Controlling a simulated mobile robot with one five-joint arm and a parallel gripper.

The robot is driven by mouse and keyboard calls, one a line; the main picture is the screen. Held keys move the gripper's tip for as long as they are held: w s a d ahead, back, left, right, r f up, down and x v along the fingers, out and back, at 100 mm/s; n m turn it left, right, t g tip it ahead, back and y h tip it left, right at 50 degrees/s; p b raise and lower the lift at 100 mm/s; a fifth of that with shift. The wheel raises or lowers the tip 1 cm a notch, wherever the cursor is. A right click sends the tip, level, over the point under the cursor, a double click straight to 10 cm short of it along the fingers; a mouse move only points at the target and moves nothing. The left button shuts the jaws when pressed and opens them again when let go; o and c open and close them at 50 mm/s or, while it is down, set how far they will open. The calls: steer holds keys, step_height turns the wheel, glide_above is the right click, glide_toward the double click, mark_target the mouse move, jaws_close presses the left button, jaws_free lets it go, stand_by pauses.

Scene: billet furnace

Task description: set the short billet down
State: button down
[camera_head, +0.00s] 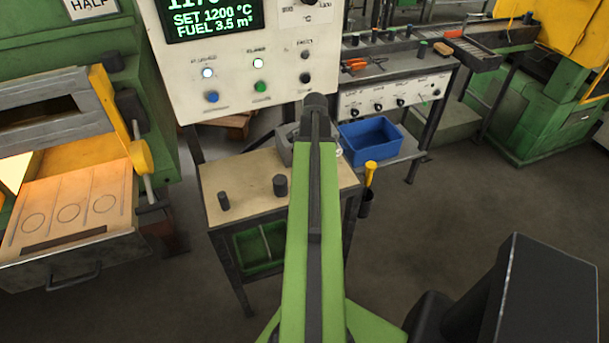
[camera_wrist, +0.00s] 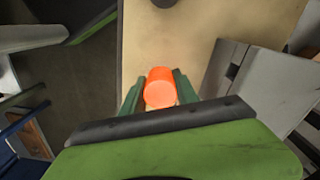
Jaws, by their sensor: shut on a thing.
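In the wrist view a glowing orange billet (camera_wrist: 160,93), which I take to be the short billet, sits between the green jaws of my gripper (camera_wrist: 158,84). The gripper is shut on it. Behind the billet is the pale tabletop of the small table (camera_wrist: 205,25). I cannot tell whether the billet touches that top. In the head view my arm hides the gripper and the billet; the small table (camera_head: 240,205) shows beside the arm. Two dark cylinders, a smaller one (camera_head: 224,201) and a thicker one (camera_head: 280,185), stand on it.
A grey block-like object (camera_head: 284,146) is at the table's back, partly behind my arm. A blue bin (camera_head: 370,139) stands to the right. The furnace's open drawer (camera_head: 65,262) is at left. The control panel (camera_head: 230,75) rises behind the table.

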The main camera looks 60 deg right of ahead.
steer(key=shift+s, duration=0.15)
step_height(320, 180, down, 4)
steer(key=b, duration=0.4)
steer(key=shift+w+r, duration=0.1)
steer(key=shift+w, duration=0.1)
steer(key=shift+f, duration=0.25)
steer(key=c, duration=0.9)
jaws_free()
steer(key=shift+r, duration=0.1)
